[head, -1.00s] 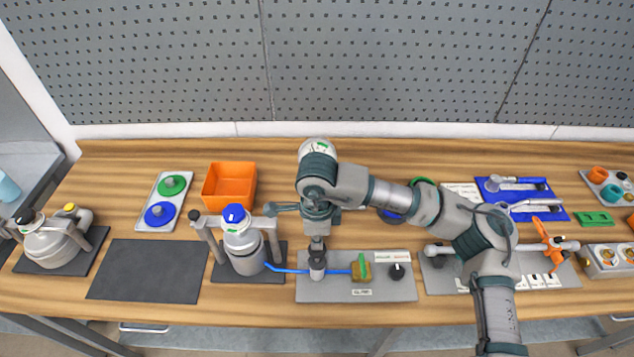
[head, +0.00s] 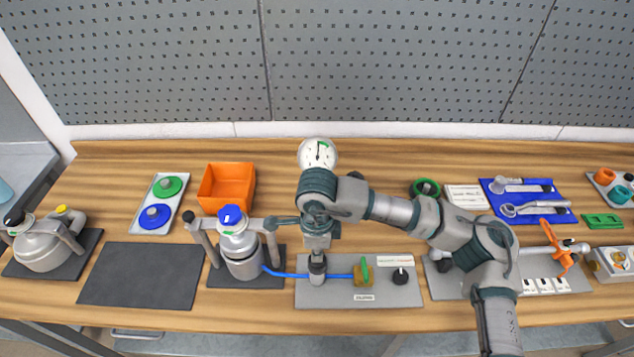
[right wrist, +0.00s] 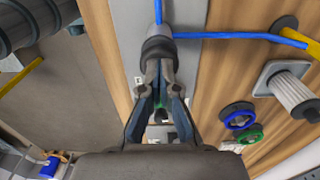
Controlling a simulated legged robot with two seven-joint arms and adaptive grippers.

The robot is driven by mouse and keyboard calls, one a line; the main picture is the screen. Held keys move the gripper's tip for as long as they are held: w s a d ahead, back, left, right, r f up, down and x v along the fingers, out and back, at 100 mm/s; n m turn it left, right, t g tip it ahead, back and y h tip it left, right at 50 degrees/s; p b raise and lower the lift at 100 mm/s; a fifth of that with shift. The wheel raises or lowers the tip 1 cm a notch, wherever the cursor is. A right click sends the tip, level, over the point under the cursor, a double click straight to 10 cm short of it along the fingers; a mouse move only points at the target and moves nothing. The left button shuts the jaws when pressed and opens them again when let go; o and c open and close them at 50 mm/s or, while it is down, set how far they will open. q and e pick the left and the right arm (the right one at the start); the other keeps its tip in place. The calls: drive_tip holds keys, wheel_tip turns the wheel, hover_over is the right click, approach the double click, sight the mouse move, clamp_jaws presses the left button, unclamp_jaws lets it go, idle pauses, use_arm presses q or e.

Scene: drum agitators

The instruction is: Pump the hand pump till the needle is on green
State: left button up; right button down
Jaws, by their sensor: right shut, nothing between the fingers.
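The hand pump (head: 317,270) is a small grey cylinder upright on a grey plate (head: 340,297), with blue hoses at both sides. My right gripper (head: 317,248) points down directly over it, shut and empty. In the right wrist view, the shut fingertips (right wrist: 158,66) are at the dark top of the pump (right wrist: 158,47); whether they touch it is unclear. The round white gauge (head: 318,153) stands behind my arm, with a green mark near its upper right. Its dark needle points roughly upward; I cannot tell whether it is on green. My left gripper is not in view.
A brass valve with a green handle (head: 364,270) and a black knob (head: 400,276) sit right of the pump. A grey vessel with a blue cap (head: 232,216) stands left. An orange bin (head: 227,187) is behind. A dark mat (head: 140,275) lies bare.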

drive_tip(key=shift+r+p, duration=1.45)
drive_tip(key=shift+r, duration=1.35)
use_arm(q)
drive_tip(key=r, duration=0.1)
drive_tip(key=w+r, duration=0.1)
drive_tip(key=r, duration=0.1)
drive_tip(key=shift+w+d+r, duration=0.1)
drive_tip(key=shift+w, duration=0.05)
use_arm(e)
drive_tip(key=shift+f, duration=0.1)
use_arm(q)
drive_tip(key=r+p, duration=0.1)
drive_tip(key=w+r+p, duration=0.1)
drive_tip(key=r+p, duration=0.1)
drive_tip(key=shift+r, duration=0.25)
use_arm(e)
wheel_tip(320, 180, up, 6)
